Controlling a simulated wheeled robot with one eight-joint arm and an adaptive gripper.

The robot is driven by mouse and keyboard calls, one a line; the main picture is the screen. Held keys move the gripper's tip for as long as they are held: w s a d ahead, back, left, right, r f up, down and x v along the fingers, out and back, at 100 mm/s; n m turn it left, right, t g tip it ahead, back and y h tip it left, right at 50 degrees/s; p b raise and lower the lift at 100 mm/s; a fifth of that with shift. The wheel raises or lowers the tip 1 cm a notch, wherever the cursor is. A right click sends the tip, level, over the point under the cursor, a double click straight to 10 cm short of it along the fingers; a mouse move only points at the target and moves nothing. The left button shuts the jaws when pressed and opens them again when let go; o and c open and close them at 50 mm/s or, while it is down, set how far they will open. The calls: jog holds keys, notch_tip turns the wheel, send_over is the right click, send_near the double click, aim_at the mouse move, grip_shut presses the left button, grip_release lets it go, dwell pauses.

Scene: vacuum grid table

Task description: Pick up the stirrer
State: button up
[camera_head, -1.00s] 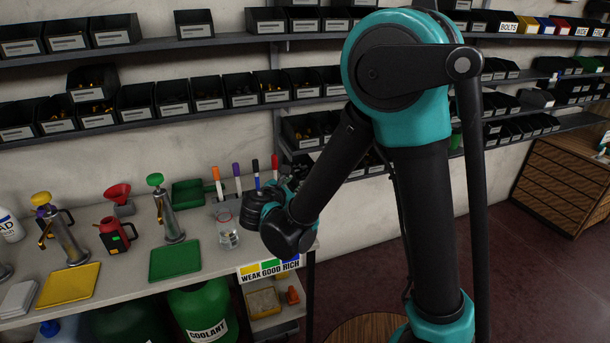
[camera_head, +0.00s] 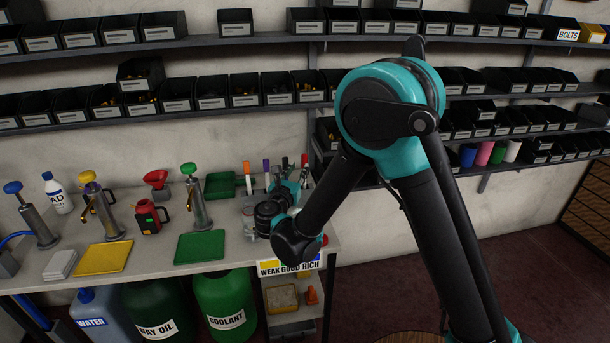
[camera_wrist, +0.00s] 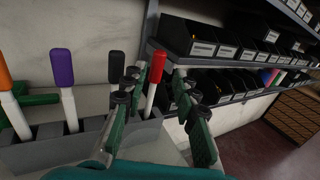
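Several stick-like tools with white shafts stand upright in a grey holder (camera_wrist: 90,143); which one is the stirrer I cannot tell. In the wrist view their handles are orange (camera_wrist: 4,72), purple (camera_wrist: 62,68), black (camera_wrist: 117,66) and red (camera_wrist: 156,66). My gripper (camera_wrist: 158,84) is open, its fingers apart around the line of the red-handled stick. Whether that stick is truly between the fingertips or behind them is unclear. In the head view my gripper (camera_head: 288,195) is at the table's right end, partly hidden by my arm, beside the holder.
A clear beaker (camera_head: 249,215) stands left of my gripper. Shelves with black bins (camera_head: 250,90) line the wall behind.

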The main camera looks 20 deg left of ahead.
jog(key=w, duration=0.5)
jog(key=w+a, duration=0.1)
jog(key=w, duration=0.2)
jog(key=shift+w, duration=0.25)
grip_shut()
